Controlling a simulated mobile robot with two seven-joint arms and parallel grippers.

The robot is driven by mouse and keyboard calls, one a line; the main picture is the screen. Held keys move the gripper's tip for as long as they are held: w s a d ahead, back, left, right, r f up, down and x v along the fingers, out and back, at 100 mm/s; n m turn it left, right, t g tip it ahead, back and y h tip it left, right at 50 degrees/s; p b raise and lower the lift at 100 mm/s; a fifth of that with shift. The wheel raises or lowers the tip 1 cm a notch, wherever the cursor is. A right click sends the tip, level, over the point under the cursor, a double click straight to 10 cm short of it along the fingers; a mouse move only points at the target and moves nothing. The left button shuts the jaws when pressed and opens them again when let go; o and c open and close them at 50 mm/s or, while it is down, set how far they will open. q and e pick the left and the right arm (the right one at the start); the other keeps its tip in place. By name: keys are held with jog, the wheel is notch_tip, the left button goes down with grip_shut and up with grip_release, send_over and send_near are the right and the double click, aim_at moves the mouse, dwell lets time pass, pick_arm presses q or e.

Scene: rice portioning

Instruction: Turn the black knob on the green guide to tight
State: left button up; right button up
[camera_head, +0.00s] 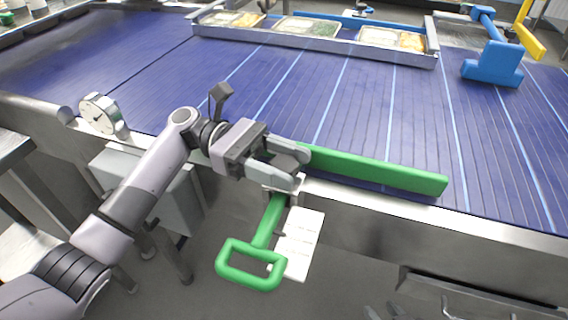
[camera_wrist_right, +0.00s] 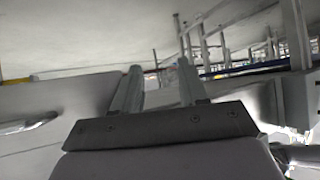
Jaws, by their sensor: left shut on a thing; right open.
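The green guide (camera_head: 375,172) runs as a long rail along the near edge of the blue conveyor. Its green arm and loop handle (camera_head: 252,284) hang out over the front edge. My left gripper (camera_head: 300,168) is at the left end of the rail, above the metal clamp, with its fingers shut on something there. My right gripper (camera_wrist_right: 158,68) is open and empty in the right wrist view, away from the guide.
A white label card (camera_head: 300,245) hangs beside the handle. A metal rack (camera_head: 315,43) with food trays crosses the far belt. A blue bracket (camera_head: 492,68) stands at the right. The middle belt is clear.

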aim_at(284, 163)
pick_arm(q)
jog(key=shift+m+g+y, duration=0.5)
jog(key=shift+m+g, duration=0.1)
jog(key=shift+g, duration=0.5)
jog(key=o, duration=1)
jog(key=shift+c, duration=0.2)
notch_tip(284, 163, up, 20)
jog(key=p, duration=0.1)
jog(key=shift+p, duration=0.3)
